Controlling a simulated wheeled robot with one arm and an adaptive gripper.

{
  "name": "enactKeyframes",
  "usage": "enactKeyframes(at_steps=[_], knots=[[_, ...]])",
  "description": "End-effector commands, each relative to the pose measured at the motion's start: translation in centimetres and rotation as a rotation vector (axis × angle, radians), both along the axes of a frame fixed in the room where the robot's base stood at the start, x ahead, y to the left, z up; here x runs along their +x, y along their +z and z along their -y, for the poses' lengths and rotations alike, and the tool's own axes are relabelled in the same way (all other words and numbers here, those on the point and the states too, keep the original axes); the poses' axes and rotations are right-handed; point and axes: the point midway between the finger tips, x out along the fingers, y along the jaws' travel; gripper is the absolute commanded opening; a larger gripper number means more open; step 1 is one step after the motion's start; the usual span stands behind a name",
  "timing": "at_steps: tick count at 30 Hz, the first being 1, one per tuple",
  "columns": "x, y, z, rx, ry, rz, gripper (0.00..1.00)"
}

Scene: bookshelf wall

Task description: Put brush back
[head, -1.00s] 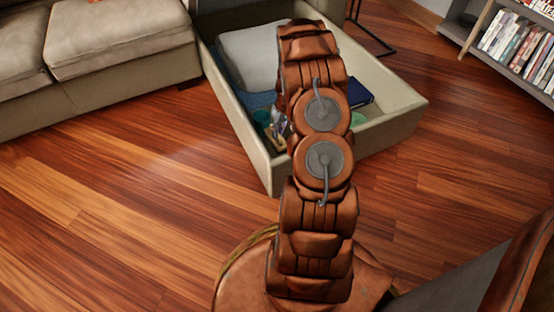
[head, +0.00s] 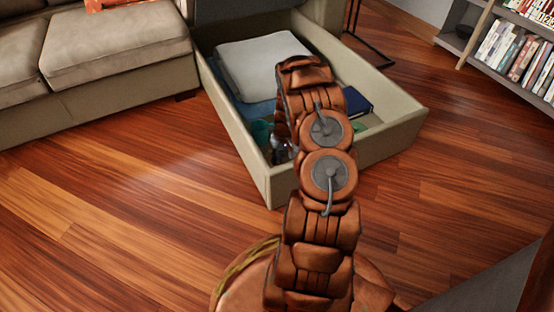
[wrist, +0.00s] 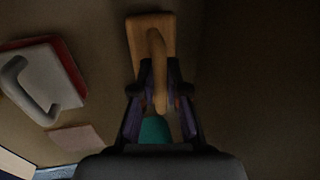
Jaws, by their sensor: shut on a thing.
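The wrist view shows a wooden brush (wrist: 157,45) with a flat tan back and a curved handle. My gripper (wrist: 160,88) is shut on the handle, with one finger on each side. The brush's underside is hidden. In the head view, my gripper (head: 281,150) shows small and partly behind my arm, low at the near left corner inside an open beige drawer (head: 240,145). The brush cannot be made out there.
A teal thing (wrist: 155,130) lies below the fingers. A pale, red-edged thing with a grey handle (wrist: 40,80) is at left. The drawer holds a white folded item (head: 258,65) and a blue book (head: 356,103). A sofa (head: 110,60) stands left; a bookshelf (head: 500,50) stands right.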

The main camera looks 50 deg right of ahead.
Motion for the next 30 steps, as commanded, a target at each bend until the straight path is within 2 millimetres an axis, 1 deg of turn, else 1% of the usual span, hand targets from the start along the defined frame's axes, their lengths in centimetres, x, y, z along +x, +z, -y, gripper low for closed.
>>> enactKeyframes(at_steps=[6, 7, 13, 14, 25, 26, 30], knots=[[0.0, -0.3, -0.1, 0.0, 0.001, -0.001, 0.0], [0.0, -0.3, 0.0, 0.0, 0.001, -0.001, 0.16], [0.0, -0.2, 0.0, 0.0, 0.001, -0.001, 0.37], [0.0, -0.2, 0.0, 0.0, 0.001, -0.001, 0.38], [0.0, 0.0, 0.0, -0.001, 0.0, 0.0, 0.38], [0.0, 0.3, 0.0, -0.001, 0.0, 0.0, 0.38], [-0.1, 2.6, 0.4, -0.001, 0.002, 0.001, 0.38]])
